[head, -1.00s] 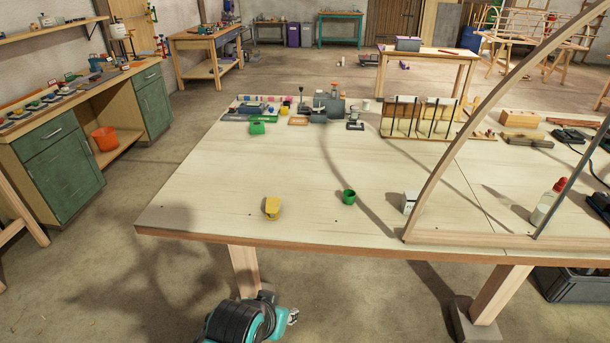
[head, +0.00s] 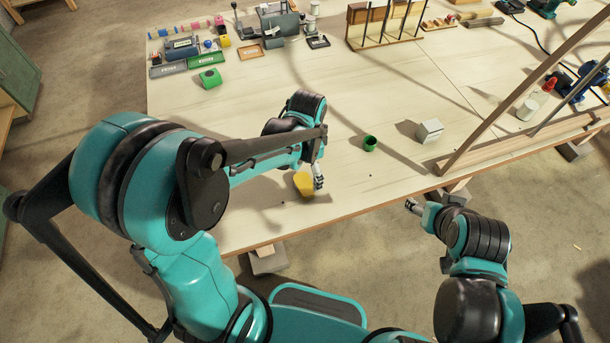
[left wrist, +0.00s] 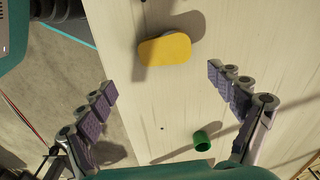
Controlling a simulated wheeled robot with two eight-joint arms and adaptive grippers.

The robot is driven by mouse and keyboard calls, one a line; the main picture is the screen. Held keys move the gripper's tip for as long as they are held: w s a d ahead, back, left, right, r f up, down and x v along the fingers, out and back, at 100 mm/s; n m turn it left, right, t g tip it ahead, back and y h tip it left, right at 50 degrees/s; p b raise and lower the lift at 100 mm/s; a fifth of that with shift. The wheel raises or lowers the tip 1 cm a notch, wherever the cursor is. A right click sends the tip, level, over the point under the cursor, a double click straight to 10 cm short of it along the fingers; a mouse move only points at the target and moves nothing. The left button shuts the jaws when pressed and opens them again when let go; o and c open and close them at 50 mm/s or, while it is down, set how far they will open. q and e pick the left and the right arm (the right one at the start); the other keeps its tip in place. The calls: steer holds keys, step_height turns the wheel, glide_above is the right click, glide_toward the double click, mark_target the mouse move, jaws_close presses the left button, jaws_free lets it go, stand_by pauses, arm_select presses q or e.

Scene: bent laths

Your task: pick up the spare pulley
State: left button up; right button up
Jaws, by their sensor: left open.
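Nothing in view is plainly recognisable as the spare pulley. A small green hollow round piece (head: 370,143) stands on the table; it also shows in the left wrist view (left wrist: 202,141), near one finger. A yellow rounded block (head: 303,184) lies near the table's front edge. It shows beyond the fingertips in the left wrist view (left wrist: 165,50). My left gripper (head: 319,180) is just right of the yellow block in the head view. In its wrist view (left wrist: 162,82) its fingers are wide apart and empty. My right gripper (head: 412,205) is off the front edge, too small to read.
A pale box (head: 429,131) stands right of the green piece, with a wooden lath frame (head: 510,152) beyond it. Trays, a green block (head: 210,78) and a rack (head: 384,25) fill the back. The table's middle is fairly clear.

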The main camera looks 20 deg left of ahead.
mark_target(304, 183)
arm_select(q)
steer(key=f, duration=0.2)
steer(key=f+b, duration=0.1)
steer(key=f, duration=0.1)
steer(key=a+f+b, duration=0.1)
steer(key=f, duration=0.2)
steer(key=shift+w+a, duration=0.1)
steer(key=shift+w, duration=0.2)
steer(key=shift+f+b, duration=0.3)
steer(key=shift+f, duration=0.25)
steer(key=c, duration=1.3)
